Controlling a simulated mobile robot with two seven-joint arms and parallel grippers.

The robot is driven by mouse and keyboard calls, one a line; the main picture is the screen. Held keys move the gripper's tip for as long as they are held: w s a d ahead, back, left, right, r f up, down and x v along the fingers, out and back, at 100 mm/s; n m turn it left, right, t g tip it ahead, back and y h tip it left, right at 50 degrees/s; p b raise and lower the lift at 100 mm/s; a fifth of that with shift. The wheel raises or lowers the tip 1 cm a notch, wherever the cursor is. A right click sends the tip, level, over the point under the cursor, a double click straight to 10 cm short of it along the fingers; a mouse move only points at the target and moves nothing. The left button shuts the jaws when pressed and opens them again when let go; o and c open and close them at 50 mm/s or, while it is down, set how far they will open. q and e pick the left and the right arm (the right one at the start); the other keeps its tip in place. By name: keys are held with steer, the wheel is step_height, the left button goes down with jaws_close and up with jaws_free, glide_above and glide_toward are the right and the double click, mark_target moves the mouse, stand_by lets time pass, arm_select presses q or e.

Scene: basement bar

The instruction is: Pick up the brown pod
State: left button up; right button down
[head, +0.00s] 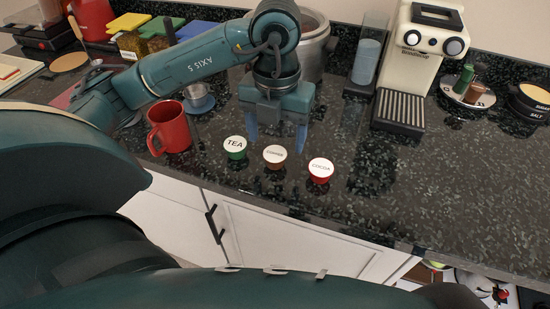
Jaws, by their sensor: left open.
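The brown pod (275,157) stands on the dark speckled counter with its white, lettered lid facing up. It is the middle one of three pods, between the green TEA pod (235,148) and the red COCOA pod (320,170). My left gripper (276,135) points down just behind the row, with its fingers apart and nothing between them. The brown pod appears in front of the fingers, not clasped by them. My right gripper is not in view.
A red mug (169,127) stands left of the pods. A cream coffee machine (420,62), a round plate with small green and brown items (468,92) and a salt bowl (530,101) stand to the right. A large metal pot (312,48) is behind my gripper. The right front counter is clear.

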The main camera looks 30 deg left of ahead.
mark_target(275, 154)
arm_select(q)
steer(key=f, duration=0.5)
steer(key=shift+w+a+f, duration=0.2)
steer(key=shift+a+f, duration=0.05)
steer(key=shift+f, duration=0.05)
steer(key=c, duration=1.1)
step_height(275, 154, up, 10)
steer(key=shift+p, duration=0.55)
